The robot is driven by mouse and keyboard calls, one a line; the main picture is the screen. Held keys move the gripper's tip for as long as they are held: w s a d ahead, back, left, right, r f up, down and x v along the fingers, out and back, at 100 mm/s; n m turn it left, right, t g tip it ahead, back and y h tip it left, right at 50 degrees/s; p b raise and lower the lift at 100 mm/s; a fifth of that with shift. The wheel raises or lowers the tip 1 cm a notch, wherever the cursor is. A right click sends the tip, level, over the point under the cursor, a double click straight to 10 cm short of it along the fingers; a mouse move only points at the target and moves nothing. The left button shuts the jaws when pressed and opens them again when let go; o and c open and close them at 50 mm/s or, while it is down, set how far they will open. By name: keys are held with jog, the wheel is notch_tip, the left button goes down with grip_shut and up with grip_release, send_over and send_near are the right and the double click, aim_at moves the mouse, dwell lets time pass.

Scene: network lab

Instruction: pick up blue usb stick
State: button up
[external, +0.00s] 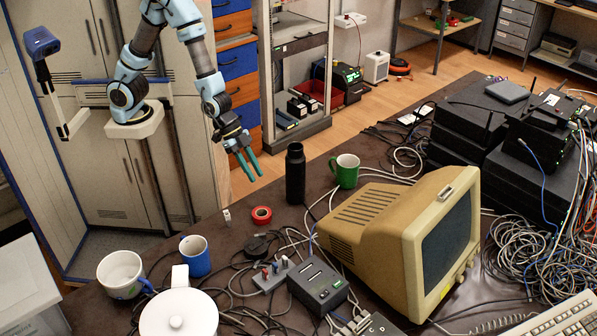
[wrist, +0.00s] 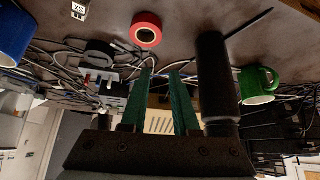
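Small upright sticks, red and blue-looking, stand in a grey USB hub (external: 270,280) on the dark table, left of the CRT monitor. A small blue-looking stick (external: 288,262) is at the hub's right end; it is too small to be sure it is the blue USB stick. In the wrist view the hub (wrist: 98,74) and its sticks show left of my fingers, partly blurred. My gripper (external: 254,177) is above the table's far edge, away from the hub. Its green fingers (wrist: 161,72) are apart, with nothing between them.
A blue mug (external: 196,257), white mug (external: 121,273) and white pot (external: 179,314) are left of the hub. Cables surround it.

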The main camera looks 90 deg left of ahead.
jog(key=w+d+f+m+t+h, duration=0.1)
jog(key=w+d+m+h, duration=0.15)
jog(key=d, duration=0.85)
jog(key=t+h+p, duration=0.2)
jog(key=t+h, duration=0.1)
jog(key=h, duration=0.1)
send_near(273, 264)
notch_tip(273, 264, up, 4)
jog(key=w+d, duration=0.2)
jog(key=w, duration=0.1)
jog(key=shift+n+y, duration=0.25)
jog(key=f+p, duration=0.1)
jog(key=f, duration=0.5)
jog(key=shift+s+d+f+p, duration=0.15)
jog(key=shift+s+p, duration=0.1)
jog(key=shift+p, duration=0.1)
jog(key=shift+p+x, duration=0.75)
jog(key=shift+x, duration=1.75)
grip_shut()
